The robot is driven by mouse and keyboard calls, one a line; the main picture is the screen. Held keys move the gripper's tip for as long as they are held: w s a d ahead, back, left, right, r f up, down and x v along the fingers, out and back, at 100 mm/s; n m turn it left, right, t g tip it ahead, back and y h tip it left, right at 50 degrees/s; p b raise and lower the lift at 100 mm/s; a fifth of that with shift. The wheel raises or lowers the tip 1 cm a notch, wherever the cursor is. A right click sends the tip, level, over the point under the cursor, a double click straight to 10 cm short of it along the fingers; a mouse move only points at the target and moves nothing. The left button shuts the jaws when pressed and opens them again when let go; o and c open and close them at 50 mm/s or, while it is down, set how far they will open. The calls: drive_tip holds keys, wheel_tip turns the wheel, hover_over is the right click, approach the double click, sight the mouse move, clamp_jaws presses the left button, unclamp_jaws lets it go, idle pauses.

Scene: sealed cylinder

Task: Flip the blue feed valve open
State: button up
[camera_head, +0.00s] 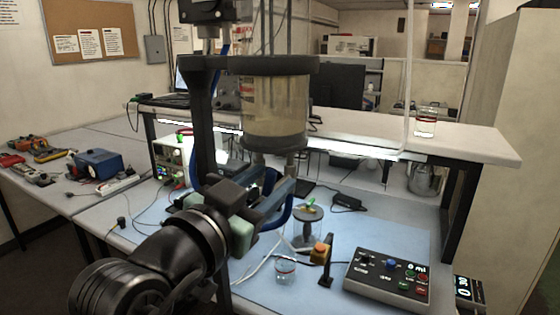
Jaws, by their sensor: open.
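The clear cylinder (275,105), holding pale yellowish liquid, stands upright in a dark frame with a dark cap and base fitting. My gripper (288,180) reaches in from the lower left, its two bluish-grey fingers apart just below the cylinder's base. Something dark blue (268,181) shows beside and partly behind the fingers; it may be the feed valve, but its handle position is not clear. I cannot tell whether the fingers touch it. A blue tube (282,217) curves down behind my gripper.
A control box (389,275) with knobs and a small display sits at right on the blue mat (405,232). A raised shelf (455,143) spans behind.

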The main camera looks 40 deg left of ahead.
drive_tip(key=shift+p+x, duration=0.4)
drive_tip(key=shift+x, duration=1.5)
clamp_jaws()
